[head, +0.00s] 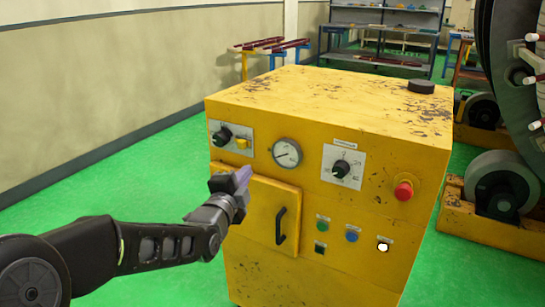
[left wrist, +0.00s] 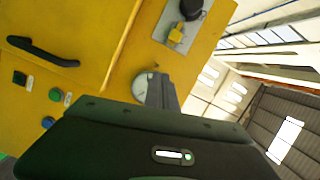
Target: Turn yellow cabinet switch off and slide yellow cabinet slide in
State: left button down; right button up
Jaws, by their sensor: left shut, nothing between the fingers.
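The yellow cabinet (head: 320,95) stands in the middle of the head view. At its upper left front, a pale plate holds a black switch knob (head: 222,135) and a small yellow piece (head: 242,143). Below is a yellow panel with a black handle (head: 280,225); it appears to stand a little proud of the front. My left gripper (head: 242,178) is shut and empty, in front of the panel's upper left, below the switch plate. In the left wrist view, the black knob (left wrist: 190,9) and yellow piece (left wrist: 177,32) show beyond my gripper (left wrist: 160,92). My right gripper is not in view.
The cabinet front also has a round gauge (head: 287,152), a second dial (head: 341,168), a red button (head: 403,190) and several small buttons. A large machine with rollers (head: 502,190) stands close on the right. Green floor is clear on the left.

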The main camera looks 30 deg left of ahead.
aim_at(240, 143)
pick_arm(q)
jog(key=m, duration=0.2)
jog(key=shift+w+r+m, duration=0.1)
jog(key=shift+r+m, duration=0.25)
jog(key=shift+m, duration=0.05)
jog(key=p+x, duration=0.1)
jog(key=x, duration=0.8)
jog(key=shift+w+a+r, duration=0.1)
jog(key=shift+w, duration=0.3)
jog(key=a, duration=0.3)
jog(key=shift+a+p, duration=0.2)
jog(key=shift+p, duration=0.2)
jog(key=shift+a, duration=0.3)
